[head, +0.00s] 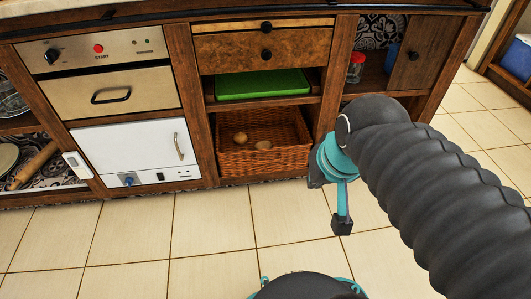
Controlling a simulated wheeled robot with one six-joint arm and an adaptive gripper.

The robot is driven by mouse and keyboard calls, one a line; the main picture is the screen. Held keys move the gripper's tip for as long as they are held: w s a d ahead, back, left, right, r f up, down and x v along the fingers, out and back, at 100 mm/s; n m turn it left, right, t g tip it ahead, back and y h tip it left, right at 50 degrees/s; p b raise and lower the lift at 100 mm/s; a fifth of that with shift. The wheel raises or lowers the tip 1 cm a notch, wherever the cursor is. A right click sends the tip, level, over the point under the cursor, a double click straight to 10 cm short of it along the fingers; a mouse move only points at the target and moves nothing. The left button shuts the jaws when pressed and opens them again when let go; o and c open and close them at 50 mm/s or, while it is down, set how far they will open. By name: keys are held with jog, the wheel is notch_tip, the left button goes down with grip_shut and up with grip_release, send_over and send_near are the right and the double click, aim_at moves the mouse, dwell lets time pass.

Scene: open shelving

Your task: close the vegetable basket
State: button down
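The vegetable basket (262,162) is a brown wicker drawer in the lower middle bay of the wooden unit. Its inside shows from above, with a few round, potato-like vegetables (241,137) in it. Its front wall is near the front of the bay, and I cannot tell exactly how far it sticks out. My gripper (329,203), teal and black, is to the right of the basket and in front of the unit, apart from the basket. Its two dark fingertips are spread, with nothing between them. My dark ribbed arm hides part of the right side.
A white appliance door (137,152) is left of the basket. A red-lidded jar (356,68) stands on the right shelf. The tiled floor (210,228) in front is clear.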

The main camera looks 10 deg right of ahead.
jog(key=w+a+f+m+g+y+p, duration=0.1)
jog(key=w+a+f+m+g+y, duration=0.1)
jog(key=w+f+m+y, duration=0.6)
jog(key=w+a+f+m+g+y+p, duration=0.2)
jog(key=w+a+f+m+g+y, duration=0.15)
jog(key=w+m, duration=0.8)
jog(key=m+t+p, duration=0.2)
jog(key=m+t, duration=1.2)
jog(key=m, duration=1)
send_near(268, 150)
jog(key=s+a+x, duration=0.1)
jog(key=x, duration=0.4)
jog(key=shift+w+d+f+g+y, duration=0.15)
jog(key=shift+w+g+y, duration=0.15)
jog(key=shift+w, duration=0.7)
